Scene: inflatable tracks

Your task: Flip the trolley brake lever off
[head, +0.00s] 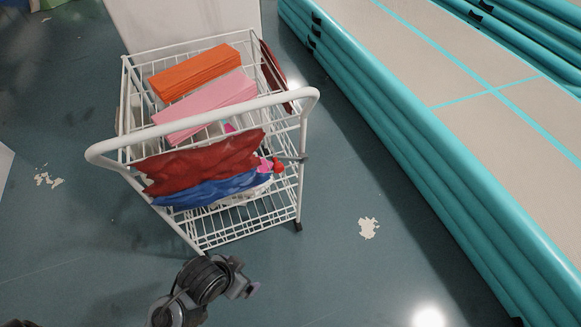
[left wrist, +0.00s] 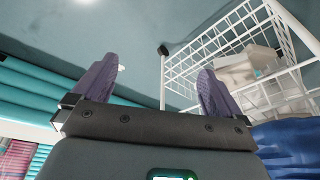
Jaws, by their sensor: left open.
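The white wire trolley (head: 202,60) stands on the floor, its curved push handle toward me. A small dark caster (head: 298,226) shows at the foot of its near right leg. No separate brake lever can be made out. My left gripper (head: 252,286) is low in the picture, in front of and apart from the trolley. In the left wrist view the left gripper (left wrist: 158,82) is open, with nothing between its purple fingers. Beyond them appear a trolley leg and its dark foot (left wrist: 163,49), with the wire basket (left wrist: 205,62) to the right. The right gripper is not in view.
The trolley carries orange (head: 195,72) and pink (head: 205,107) blocks, plus red (head: 200,162) and blue (head: 212,188) cloth. Stacked teal inflatable tracks (head: 430,150) line the right side. The floor between trolley and tracks is clear except for a pale patch (head: 368,228).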

